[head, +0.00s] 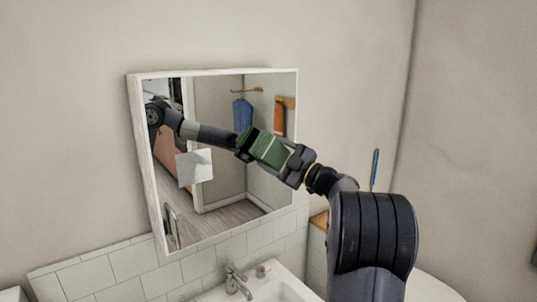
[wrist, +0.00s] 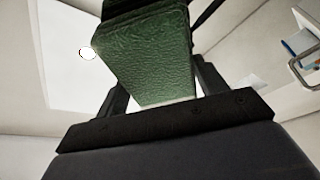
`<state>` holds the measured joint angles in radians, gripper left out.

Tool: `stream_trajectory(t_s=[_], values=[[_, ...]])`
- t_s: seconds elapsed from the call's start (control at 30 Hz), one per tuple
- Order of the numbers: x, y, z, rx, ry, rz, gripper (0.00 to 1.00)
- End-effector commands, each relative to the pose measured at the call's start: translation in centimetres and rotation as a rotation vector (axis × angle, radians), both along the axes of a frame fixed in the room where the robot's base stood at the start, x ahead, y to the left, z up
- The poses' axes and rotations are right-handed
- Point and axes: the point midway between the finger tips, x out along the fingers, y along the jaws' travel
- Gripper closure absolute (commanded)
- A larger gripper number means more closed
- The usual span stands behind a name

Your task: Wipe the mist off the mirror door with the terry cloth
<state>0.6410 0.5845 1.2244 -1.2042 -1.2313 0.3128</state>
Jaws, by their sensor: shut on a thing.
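The mirror door (head: 226,192) has a whitish frame and hangs on the wall in the head view. A pale, flat patch (head: 194,167) shows left of centre in its glass; I cannot tell whether it is mist or a reflection. My gripper (head: 283,158) is in front of the right half of the glass, shut on the green terry cloth (head: 266,148). The cloth faces the glass and its reflection nearly meets it; whether it touches I cannot tell. In the wrist view the textured green cloth (wrist: 150,55) fills the space between the dark fingers.
A sink (head: 283,290) with a metal tap (head: 236,281) is below the mirror, in front of white wall tiles (head: 131,261). A blue-handled thing (head: 375,166) stands at the right. My reflected arm, a blue garment and an orange towel show in the glass.

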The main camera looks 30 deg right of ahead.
Motion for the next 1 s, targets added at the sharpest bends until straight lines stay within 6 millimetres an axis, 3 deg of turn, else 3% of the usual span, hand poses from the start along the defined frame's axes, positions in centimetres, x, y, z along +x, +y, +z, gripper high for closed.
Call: stream_trajectory(t_s=[0.63,1.0], values=[[0.9,-4.6,0.0,0.000,0.001,-0.001,0.66],[1.1,-5.2,0.0,-0.001,0.001,0.001,0.66]])
